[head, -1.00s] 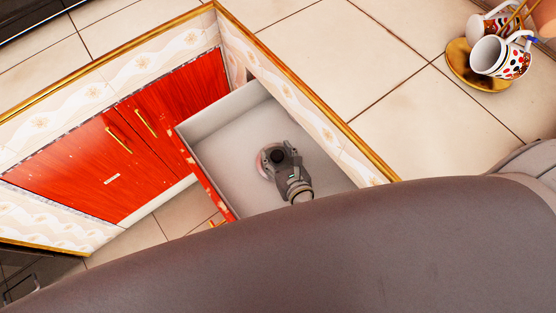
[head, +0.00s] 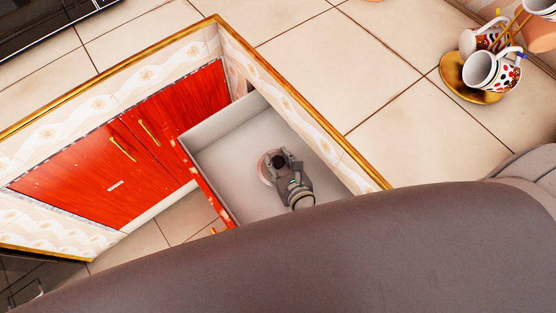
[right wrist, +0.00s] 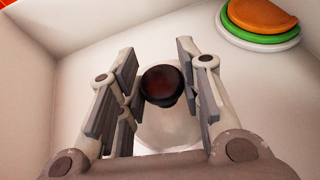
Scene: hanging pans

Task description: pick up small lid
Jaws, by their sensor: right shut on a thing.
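The small lid (head: 264,167) has a pale, see-through disc and a dark round knob. It is inside the open drawer (head: 229,126), partly hidden under my right gripper (head: 284,160). In the right wrist view the lid's dark knob (right wrist: 162,84) sits between the two fingers of my right gripper (right wrist: 158,72), with the clear lid disc (right wrist: 165,128) below it. My right gripper is shut on the knob. Whether the lid touches the drawer floor cannot be told. My left gripper is not in view.
Stacked orange, green and white round pieces (right wrist: 262,22) lie in the drawer, right of the gripper in the right wrist view. Drawer walls stand close around it. Red cabinet doors (head: 128,150) are at left; patterned cups (head: 490,70) stand on the tiled counter (head: 385,75).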

